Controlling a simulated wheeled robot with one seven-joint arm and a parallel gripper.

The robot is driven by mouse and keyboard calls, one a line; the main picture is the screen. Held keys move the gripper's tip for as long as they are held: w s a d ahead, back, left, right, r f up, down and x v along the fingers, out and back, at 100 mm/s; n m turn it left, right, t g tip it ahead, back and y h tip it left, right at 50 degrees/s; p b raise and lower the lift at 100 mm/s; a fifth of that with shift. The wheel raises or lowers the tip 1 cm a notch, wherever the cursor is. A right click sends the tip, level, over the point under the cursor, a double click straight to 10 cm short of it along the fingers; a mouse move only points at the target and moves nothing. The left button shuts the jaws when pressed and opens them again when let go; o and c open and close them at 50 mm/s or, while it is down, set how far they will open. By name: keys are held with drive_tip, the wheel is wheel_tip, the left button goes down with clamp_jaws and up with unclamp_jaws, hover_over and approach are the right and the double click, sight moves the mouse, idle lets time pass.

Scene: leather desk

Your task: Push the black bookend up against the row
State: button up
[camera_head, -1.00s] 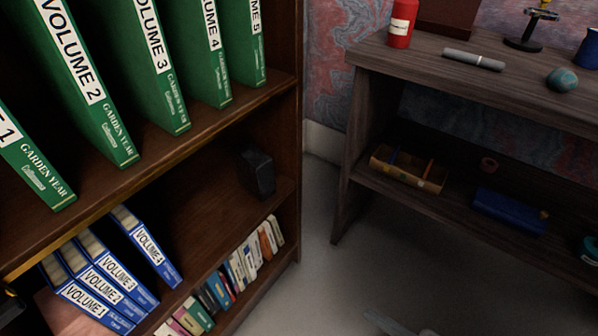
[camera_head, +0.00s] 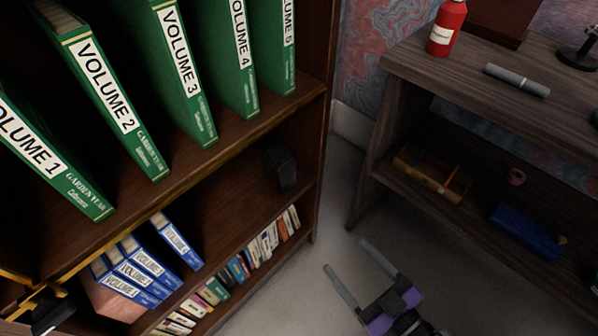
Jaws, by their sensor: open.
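The black bookend, as far as I can tell, is the dark block (camera_head: 281,168) standing near the right end of the middle shelf. It is in shadow and its exact shape is hard to see. The row of blue volumes (camera_head: 137,270) stands at the left of that shelf, with volume 4 (camera_head: 182,245) at its right end. A wide bare stretch of shelf lies between volume 4 and the block. My gripper (camera_head: 345,255) is low over the floor, right of the bookcase, with its two grey fingers apart and empty. It touches neither the block nor the books.
Large green volumes (camera_head: 110,95) stand on the shelf above. Small books (camera_head: 262,248) fill the shelf below. The bookcase's right side panel (camera_head: 325,130) stands close beside the block. A dark desk (camera_head: 400,150) is at right, with open floor (camera_head: 335,225) between.

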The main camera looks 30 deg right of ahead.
drive_tip(key=t+p, duration=0.1)
drive_tip(key=p, duration=0.6)
approach(271, 167)
drive_tip(key=s+d, duration=0.2)
drive_tip(key=d, duration=0.1)
drive_tip(key=shift+m, duration=0.5)
drive_tip(key=w, duration=0.2)
drive_tip(key=w+f+p, duration=0.1)
drive_tip(key=w, duration=0.1)
drive_tip(key=w+f, duration=0.1)
drive_tip(key=w, duration=0.1)
drive_tip(key=shift+w+a+p, duration=0.3)
drive_tip(key=shift+a, duration=0.05)
drive_tip(key=shift+w+a+b, duration=0.2)
drive_tip(key=shift+w+b, duration=0.05)
drive_tip(key=shift+w, duration=1.65)
drive_tip(key=shift+w+a+b, duration=0.2)
drive_tip(key=shift+w, duration=1.7)
drive_tip(key=shift+c, duration=0.2)
clamp_jaws()
drive_tip(key=shift+s+a+b, duration=0.25)
drive_tip(key=shift+a+b, duration=0.55)
drive_tip(key=shift+a, duration=0.05)
drive_tip(key=shift+s+a+b, duration=0.2)
drive_tip(key=shift+a+b, duration=0.2)
drive_tip(key=shift+a, duration=0.1)
drive_tip(key=shift+s+a+b, duration=0.1)
drive_tip(key=shift+a+b, duration=0.35)
drive_tip(key=shift+b, duration=0.8)
